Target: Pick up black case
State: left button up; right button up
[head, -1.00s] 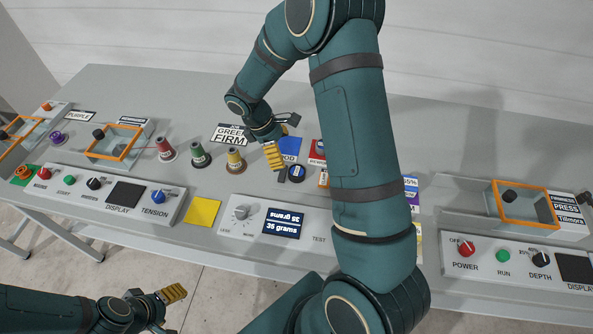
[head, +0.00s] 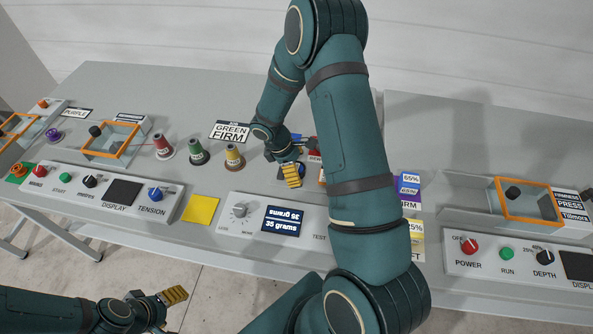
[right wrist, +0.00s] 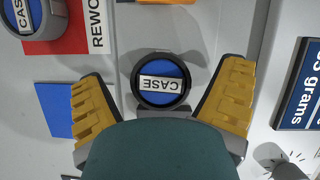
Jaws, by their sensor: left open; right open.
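The black case, a round black piece with a blue top labelled CASE (right wrist: 160,80), lies on the grey table between the two yellow fingers of my right gripper (right wrist: 163,72) in the right wrist view. The fingers are spread on either side, with a gap to the case on both sides. In the head view my right gripper (head: 291,175) is over the table's middle and mostly hides the case. My left gripper (head: 174,295) is open and empty, low at the left in front of the table.
Another CASE-labelled round piece (right wrist: 38,18) sits on a red REWORK card. Thread spools (head: 199,152) stand to the left. A scale display (head: 283,222) and yellow card (head: 201,209) lie near the front. An orange-rimmed bin (head: 527,200) stands at right.

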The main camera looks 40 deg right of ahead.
jog(key=c, duration=1.3)
